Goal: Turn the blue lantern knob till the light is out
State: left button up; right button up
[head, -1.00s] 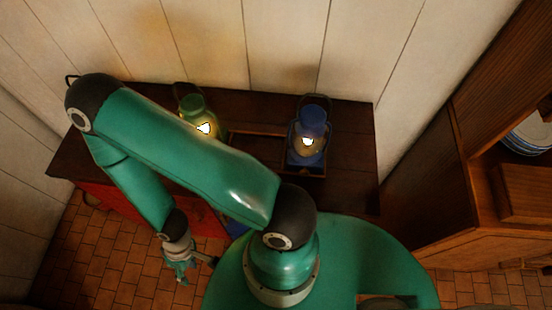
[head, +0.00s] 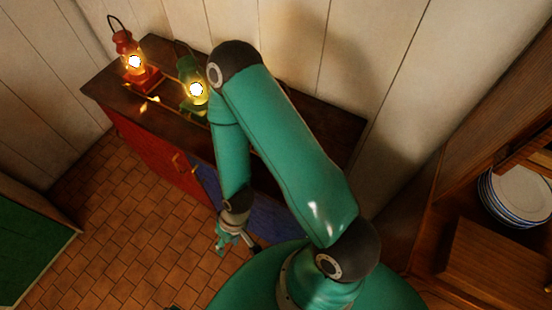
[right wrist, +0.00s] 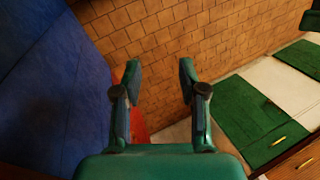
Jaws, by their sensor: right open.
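The blue lantern and its knob do not show in any view now; my right arm crosses in front of the cabinet top (head: 340,122) in the head view. Whether its light burns cannot be seen now. My right gripper (head: 230,240) hangs low in front of the cabinet's blue door (head: 272,215). In the right wrist view this gripper (right wrist: 160,70) is open, with nothing between its fingers and floor tiles beyond. My left gripper is not in view.
A lit red lantern (head: 124,44) and a lit green lantern (head: 186,68) stand on the cabinet top at left. A red door (head: 150,150) is below. Stacked plates (head: 520,192) sit on a wooden shelf at right. Tiled floor (head: 120,225) lies open at left.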

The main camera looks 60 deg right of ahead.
jog(key=shift+s+d+f, duration=0.1)
jog(key=shift+s+d, duration=0.05)
jog(key=shift+s, duration=0.05)
